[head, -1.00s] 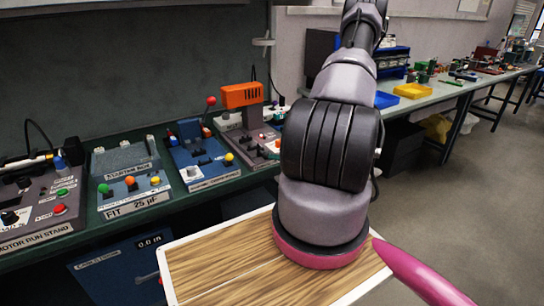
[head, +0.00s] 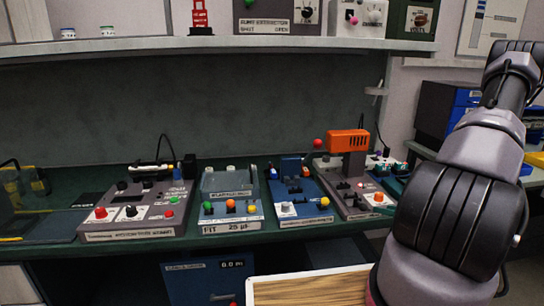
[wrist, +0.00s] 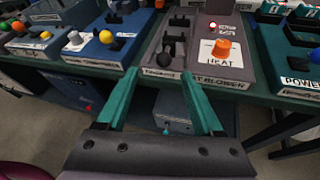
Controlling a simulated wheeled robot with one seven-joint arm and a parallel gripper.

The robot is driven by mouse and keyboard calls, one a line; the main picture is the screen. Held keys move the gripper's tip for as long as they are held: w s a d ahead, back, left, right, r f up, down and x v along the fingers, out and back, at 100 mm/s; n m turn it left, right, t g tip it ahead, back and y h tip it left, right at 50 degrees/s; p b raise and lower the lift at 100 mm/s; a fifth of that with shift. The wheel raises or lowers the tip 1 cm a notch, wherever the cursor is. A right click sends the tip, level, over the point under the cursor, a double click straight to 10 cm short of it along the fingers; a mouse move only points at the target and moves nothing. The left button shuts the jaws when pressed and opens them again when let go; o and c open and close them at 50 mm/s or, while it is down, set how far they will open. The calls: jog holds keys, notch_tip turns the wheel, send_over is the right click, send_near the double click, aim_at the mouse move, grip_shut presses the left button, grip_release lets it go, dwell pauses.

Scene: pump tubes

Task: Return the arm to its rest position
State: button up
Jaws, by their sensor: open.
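My gripper (wrist: 163,103) shows in the wrist view with its two green fingers spread wide apart and nothing between them. It hangs in front of the bench edge, facing a grey panel with an orange knob labelled HEAT (wrist: 222,47). In the head view my arm rises along the right side; the gripper itself is out of that picture.
The green bench (head: 130,241) carries a motor run stand (head: 130,215), a capacitor station (head: 230,212), a blue station (head: 298,200) and an orange heat blower (head: 348,141). A shelf (head: 200,45) runs above. A wooden-topped surface (head: 310,290) lies near my arm's base.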

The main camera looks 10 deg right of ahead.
jog(key=s+a+r+n+g+y, duration=0.1)
jog(key=a+r+n+g+y, duration=0.25)
jog(key=a+r+n, duration=0.7)
jog(key=a+r+n+g+y, duration=0.2)
jog(key=a+r+n+g, duration=0.45)
jog(key=r, duration=0.65)
jog(key=s+a+r+n+t+h, duration=0.2)
jog(key=s+r+n+h, duration=0.2)
jog(key=s+r+n, duration=0.2)
jog(key=s+a+r+n+t+h, duration=0.2)
jog(key=s+r+n+h, duration=0.2)
jog(key=r, duration=0.7)
jog(key=s+n, duration=0.2)
jog(key=n, duration=0.1)
jog(key=shift+s+a+r, duration=0.2)
jog(key=shift+s+a, duration=0.05)
jog(key=shift+a, duration=0.1)
